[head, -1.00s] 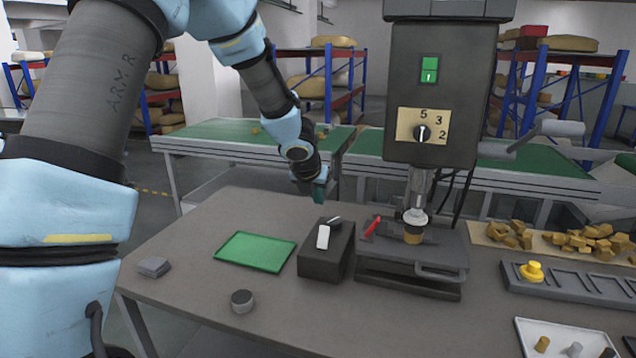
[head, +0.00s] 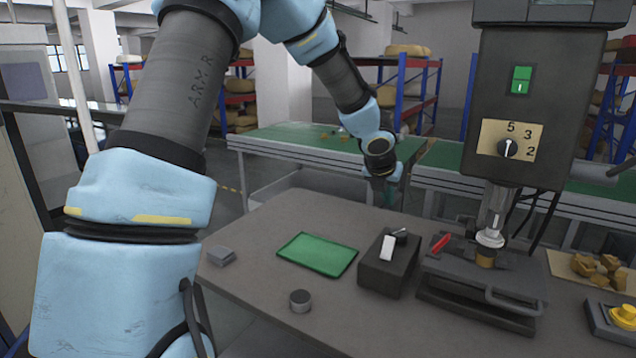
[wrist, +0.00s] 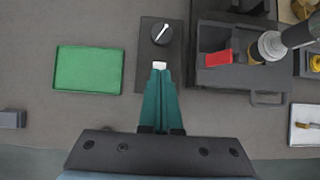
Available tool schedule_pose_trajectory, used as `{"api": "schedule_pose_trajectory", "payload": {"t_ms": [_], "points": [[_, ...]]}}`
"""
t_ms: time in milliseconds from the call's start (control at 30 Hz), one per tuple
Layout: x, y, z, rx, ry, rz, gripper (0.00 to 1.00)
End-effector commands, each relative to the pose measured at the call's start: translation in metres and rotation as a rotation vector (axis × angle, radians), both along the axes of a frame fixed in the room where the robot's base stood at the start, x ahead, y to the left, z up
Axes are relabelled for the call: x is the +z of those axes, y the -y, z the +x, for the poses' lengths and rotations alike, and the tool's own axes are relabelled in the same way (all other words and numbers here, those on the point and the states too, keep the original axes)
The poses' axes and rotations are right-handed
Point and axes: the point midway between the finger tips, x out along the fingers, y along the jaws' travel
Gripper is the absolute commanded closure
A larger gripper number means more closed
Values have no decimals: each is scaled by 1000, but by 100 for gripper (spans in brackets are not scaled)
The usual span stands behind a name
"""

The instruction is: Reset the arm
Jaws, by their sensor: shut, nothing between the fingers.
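My gripper (head: 385,192) hangs from the folded arm beyond the far edge of the table (head: 330,218), in front of the green conveyor, in the head view. In the wrist view its two teal fingers (wrist: 159,78) are together with nothing between them. Their tips overlap the white switch of the dark control box (wrist: 170,70) in the picture. In the head view the gripper is apart from that box (head: 385,280), up and behind it.
A round dark piece (head: 300,300) and a grey block (head: 221,256) lie on the table. The table's front left is mostly clear.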

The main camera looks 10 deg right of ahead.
Motion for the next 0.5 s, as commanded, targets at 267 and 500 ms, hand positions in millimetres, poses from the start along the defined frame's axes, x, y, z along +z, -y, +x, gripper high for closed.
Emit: {"api": "schedule_pose_trajectory", "payload": {"t_ms": [267,500], "points": [[4,-57,19,-350,250,190,100],[-8,-156,1,-983,494,538,100]]}}
